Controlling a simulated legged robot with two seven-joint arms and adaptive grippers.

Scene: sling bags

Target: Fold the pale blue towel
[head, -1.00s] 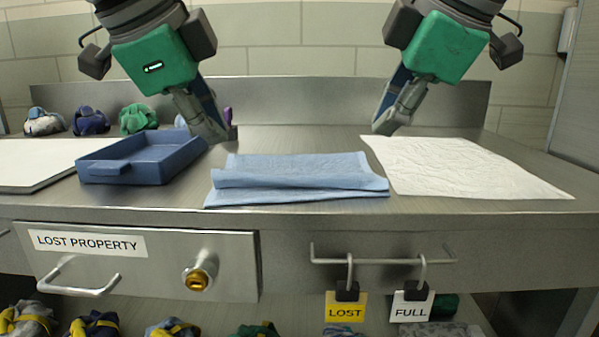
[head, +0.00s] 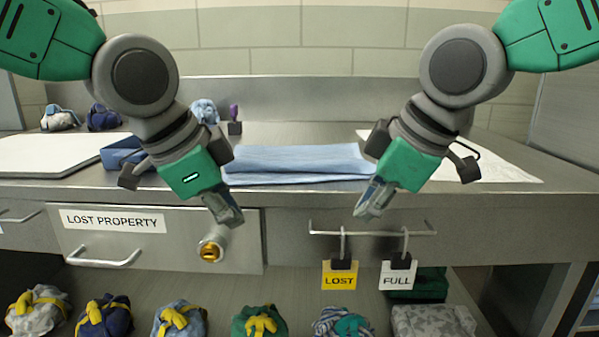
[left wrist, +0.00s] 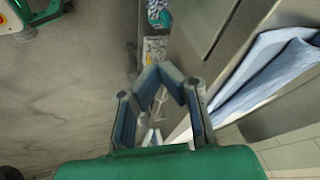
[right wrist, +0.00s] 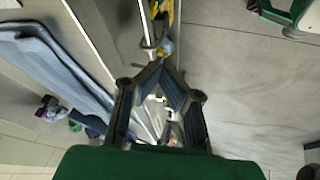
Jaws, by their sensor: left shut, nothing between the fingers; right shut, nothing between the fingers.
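The pale blue towel (head: 295,164) lies folded in layers on the steel counter, its long side along the front edge. It also shows in the left wrist view (left wrist: 268,72) and the right wrist view (right wrist: 62,72). My left gripper (head: 232,218) is shut and empty, in front of the counter and below its edge, just left of the towel. My right gripper (head: 364,212) is also shut and empty, at a similar height near the towel's right end. Neither touches the towel. My right arm hides part of the towel's right end.
A blue tray (head: 122,153) stands left of the towel, partly behind my left arm. A white cloth (head: 495,168) lies to the right. A white board (head: 50,155) is far left. Below the edge are a drawer handle (head: 105,256), a knob (head: 211,249) and a rail with tags (head: 340,275).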

